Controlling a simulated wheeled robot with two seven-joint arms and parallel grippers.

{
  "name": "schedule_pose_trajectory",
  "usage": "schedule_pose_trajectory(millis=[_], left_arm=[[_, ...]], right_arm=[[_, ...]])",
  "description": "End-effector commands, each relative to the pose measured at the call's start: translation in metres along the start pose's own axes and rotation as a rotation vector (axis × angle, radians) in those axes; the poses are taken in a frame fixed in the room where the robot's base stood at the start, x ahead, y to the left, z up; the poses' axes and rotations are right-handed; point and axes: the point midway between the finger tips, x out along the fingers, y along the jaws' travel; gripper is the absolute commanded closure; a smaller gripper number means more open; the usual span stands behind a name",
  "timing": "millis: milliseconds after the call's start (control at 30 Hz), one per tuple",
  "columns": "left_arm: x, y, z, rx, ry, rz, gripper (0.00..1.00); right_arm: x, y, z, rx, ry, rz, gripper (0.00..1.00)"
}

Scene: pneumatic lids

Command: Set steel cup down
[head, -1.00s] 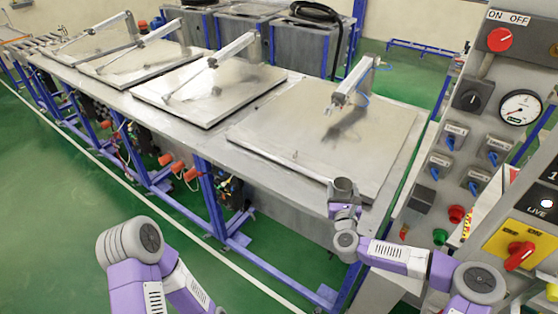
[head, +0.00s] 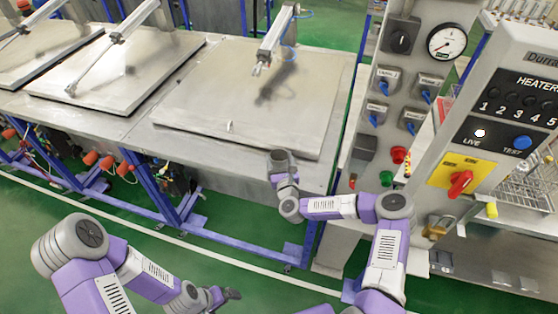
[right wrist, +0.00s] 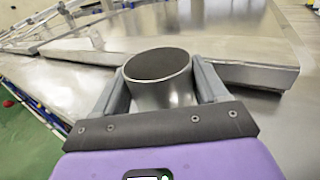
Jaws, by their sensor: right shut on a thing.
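The steel cup (head: 279,158) is a small grey open-topped cylinder near the front edge of the steel table (head: 240,158). My right gripper (head: 281,172) is shut on it. In the right wrist view, the cup (right wrist: 158,90) is upright between the two grey fingers, its mouth open towards the camera. I cannot tell whether its base touches the table; the gripper hides its lower part. My left gripper (head: 226,296) is low in the head view, over the green floor and away from the table; its fingers are too small and dark to read.
A large flat lid (head: 215,100) with a pneumatic cylinder (head: 275,40) lies just behind the cup. A second lid (head: 110,85) is further left. A control panel with a gauge (head: 447,42) and a yellow-backed red switch (head: 460,184) stands right of the table. A narrow bare table strip runs along the front.

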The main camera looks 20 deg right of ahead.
Motion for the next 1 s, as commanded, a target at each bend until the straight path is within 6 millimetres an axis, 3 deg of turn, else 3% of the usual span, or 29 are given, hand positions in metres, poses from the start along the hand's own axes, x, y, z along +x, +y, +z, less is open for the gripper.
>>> schedule_pose_trajectory(millis=[367, 400, 567, 1000], left_arm=[[0.0049, -0.0018, -0.0003, 0.000, 0.000, 0.000, 0.02], [0.0046, -0.0017, -0.0003, 0.000, 0.000, 0.000, 0.02], [0.0037, -0.0013, -0.0002, 0.000, 0.000, 0.000, 0.02], [-0.0001, 0.0001, -0.0002, 0.000, 0.000, 0.000, 0.02]], right_arm=[[0.0002, -0.0001, -0.0044, 0.000, -0.002, 0.000, 0.64], [0.0001, -0.0001, -0.0043, 0.000, -0.001, 0.000, 0.24], [0.0002, -0.0001, -0.0033, 0.000, -0.001, 0.000, 0.02], [-0.0055, -0.0002, -0.0004, 0.000, 0.000, 0.001, 0.02]])
